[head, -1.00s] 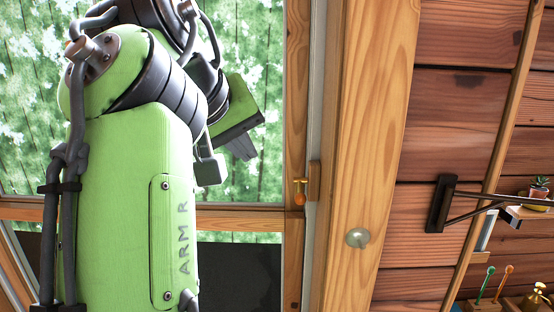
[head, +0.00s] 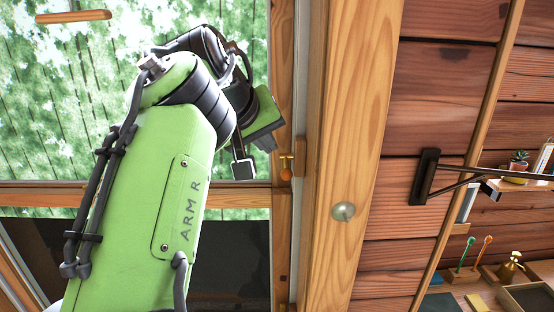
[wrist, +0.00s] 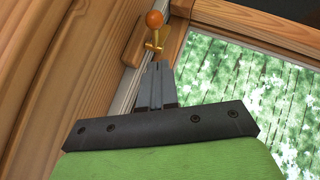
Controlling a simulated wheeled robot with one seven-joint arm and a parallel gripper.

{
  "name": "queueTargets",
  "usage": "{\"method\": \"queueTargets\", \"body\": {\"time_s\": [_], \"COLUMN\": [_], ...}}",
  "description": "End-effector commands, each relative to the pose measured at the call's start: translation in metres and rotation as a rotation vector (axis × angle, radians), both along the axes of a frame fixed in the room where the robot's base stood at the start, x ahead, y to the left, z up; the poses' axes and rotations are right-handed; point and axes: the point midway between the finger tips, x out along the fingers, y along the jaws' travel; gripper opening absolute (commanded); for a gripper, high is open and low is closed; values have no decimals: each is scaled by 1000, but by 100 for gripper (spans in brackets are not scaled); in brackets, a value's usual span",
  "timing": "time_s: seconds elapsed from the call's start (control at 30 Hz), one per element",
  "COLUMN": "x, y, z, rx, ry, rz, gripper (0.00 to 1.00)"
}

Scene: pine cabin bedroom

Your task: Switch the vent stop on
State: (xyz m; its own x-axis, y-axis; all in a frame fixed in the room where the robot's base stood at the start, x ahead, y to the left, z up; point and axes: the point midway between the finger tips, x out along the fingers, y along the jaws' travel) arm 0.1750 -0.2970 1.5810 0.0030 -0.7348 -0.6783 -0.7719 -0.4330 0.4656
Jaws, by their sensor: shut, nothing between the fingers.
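My gripper is shut and empty. I cannot tell whether the fingertips touch the brass part.
The window glass (head: 60,110) with foliage behind it fills the left. A thick wooden post (head: 350,120) with a round knob (head: 343,211) stands right of the vent stop. A black wall bracket (head: 428,178), a plant (head: 518,166) and desk items are farther right.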

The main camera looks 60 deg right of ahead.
Motion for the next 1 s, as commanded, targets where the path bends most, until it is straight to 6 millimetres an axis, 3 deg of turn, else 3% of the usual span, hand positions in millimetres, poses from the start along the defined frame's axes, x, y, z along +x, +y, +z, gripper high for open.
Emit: {"method": "queueTargets", "body": {"time_s": [0.1, 0.27, 1.0], "x": [-9, -16, -18], "y": [-4, -7, -6], "z": [-21, -36, -43], "rx": [2, 1, -51], "ry": [1, 1, -25], "rz": [-1, 0, 0], "gripper": [0, 0, 0]}}
